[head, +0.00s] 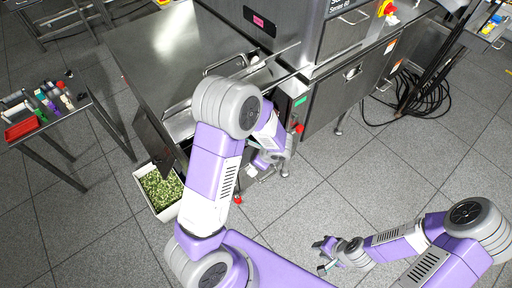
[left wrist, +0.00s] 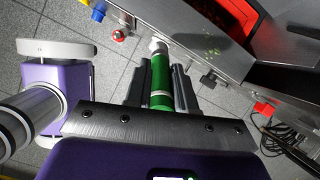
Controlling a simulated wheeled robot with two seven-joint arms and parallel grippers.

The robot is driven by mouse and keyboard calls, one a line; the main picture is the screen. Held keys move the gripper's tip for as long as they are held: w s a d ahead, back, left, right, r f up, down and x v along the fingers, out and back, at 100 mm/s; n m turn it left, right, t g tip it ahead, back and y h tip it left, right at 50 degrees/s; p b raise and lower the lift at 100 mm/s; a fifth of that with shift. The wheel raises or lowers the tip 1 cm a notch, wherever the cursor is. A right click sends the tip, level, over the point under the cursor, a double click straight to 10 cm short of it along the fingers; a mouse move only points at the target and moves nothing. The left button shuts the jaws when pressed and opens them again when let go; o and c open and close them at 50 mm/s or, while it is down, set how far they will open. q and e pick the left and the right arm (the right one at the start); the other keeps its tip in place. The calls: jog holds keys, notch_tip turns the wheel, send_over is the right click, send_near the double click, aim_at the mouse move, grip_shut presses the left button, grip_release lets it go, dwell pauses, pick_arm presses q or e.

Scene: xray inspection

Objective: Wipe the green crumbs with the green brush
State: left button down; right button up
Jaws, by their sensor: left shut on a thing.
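In the left wrist view my left gripper (left wrist: 161,76) is shut on a green brush (left wrist: 159,92), with its green handle between the two dark fingers. A pale end shows at its far tip; I cannot make out bristles. In the head view my left arm bends down beside the steel machine, and the brush cannot be made out. Small green-yellow crumbs (left wrist: 212,42) seem to lie on the machine's surface in the left wrist view, ahead and to the right of the brush. My right gripper (head: 322,257) is empty over the floor, with its fingers apart.
A white bin (head: 140,181) full of green bits stands on the floor below the machine's left end. A side table (head: 62,126) with a red tray (head: 21,130) is at the left. A red knob (left wrist: 119,36) and cables (head: 418,97) are by the machine.

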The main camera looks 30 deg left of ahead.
pick_arm(q)
jog(key=w+a+r+m+t+b, duration=0.2)
jog(key=w+a+r+m+t, duration=0.15)
jog(key=m, duration=0.35)
notch_tip(320, 180, down, 6)
jog(key=b, duration=0.5)
jog(key=shift+d+f, duration=0.15)
jog(key=shift+d, duration=0.05)
jog(key=shift+w+t, duration=0.1)
jog(key=shift+t, duration=0.15)
jog(key=shift+f+b, duration=0.65)
jog(key=shift+b, duration=0.3)
jog(key=shift+h, duration=0.3)
jog(key=w+d+p, duration=0.2)
jog(key=w, duration=0.4)
jog(key=shift+w+d, duration=0.25)
jog(key=shift+d, duration=0.1)
